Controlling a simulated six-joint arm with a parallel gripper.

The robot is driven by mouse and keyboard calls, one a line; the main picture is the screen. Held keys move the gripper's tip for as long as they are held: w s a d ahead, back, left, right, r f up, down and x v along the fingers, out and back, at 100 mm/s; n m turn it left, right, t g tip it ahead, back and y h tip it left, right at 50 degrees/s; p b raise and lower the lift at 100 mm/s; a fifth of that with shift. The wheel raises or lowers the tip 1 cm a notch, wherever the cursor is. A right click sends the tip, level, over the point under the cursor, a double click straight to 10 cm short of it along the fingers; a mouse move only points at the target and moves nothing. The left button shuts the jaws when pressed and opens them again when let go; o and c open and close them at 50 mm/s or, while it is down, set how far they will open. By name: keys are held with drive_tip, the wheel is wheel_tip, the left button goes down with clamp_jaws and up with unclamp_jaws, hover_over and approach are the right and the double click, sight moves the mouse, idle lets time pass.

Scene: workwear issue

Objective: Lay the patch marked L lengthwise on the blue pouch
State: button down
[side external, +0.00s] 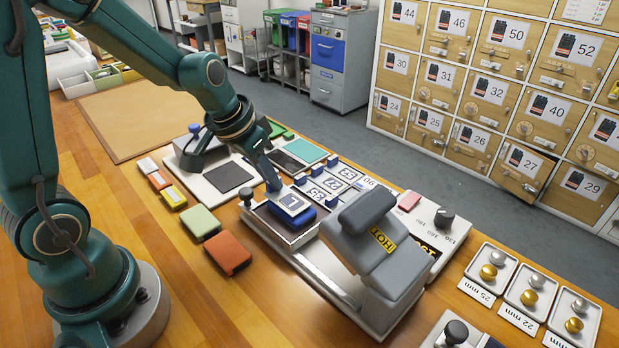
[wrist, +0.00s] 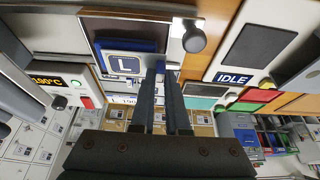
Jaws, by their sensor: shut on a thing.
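The patch marked L (side external: 292,203), dark blue with a white border, is at the blue pouch (side external: 302,220) on the press's lower plate (side external: 262,216). My gripper (side external: 274,186) comes down at the patch's far left edge and is shut on it. The patch appears roughly in line with the pouch. Whether it touches the pouch all over cannot be told; the fingers hide part of its edge.
The press's raised grey head, labelled HOT (side external: 382,240), stands close at the right. Other marked patches (side external: 333,184) lie in a row behind. A green pouch (side external: 200,222) and an orange pouch (side external: 228,253) lie at the left. A black knob (side external: 246,193) stands beside the plate.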

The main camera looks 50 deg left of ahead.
drive_tip(key=shift+f, duration=0.15)
drive_tip(key=shift+f, duration=0.15)
drive_tip(key=c, duration=0.9)
unclamp_jaws()
drive_tip(key=shift+s+r, duration=0.1)
drive_tip(key=shift+r, duration=0.5)
drive_tip(key=v, duration=1.1)
drive_tip(key=shift+t, duration=0.6)
drive_tip(key=shift+s+d+f, duration=0.35)
drive_tip(key=shift+s+d, duration=0.45)
drive_tip(key=shift+s, duration=0.8)
drive_tip(key=shift+s+d+f, duration=0.4)
drive_tip(key=shift+s+d, duration=0.35)
drive_tip(key=shift+s, duration=0.8)
drive_tip(key=shift+s+d+f, duration=0.35)
drive_tip(key=shift+s+d, duration=0.45)
drive_tip(key=shift+s, duration=0.8)
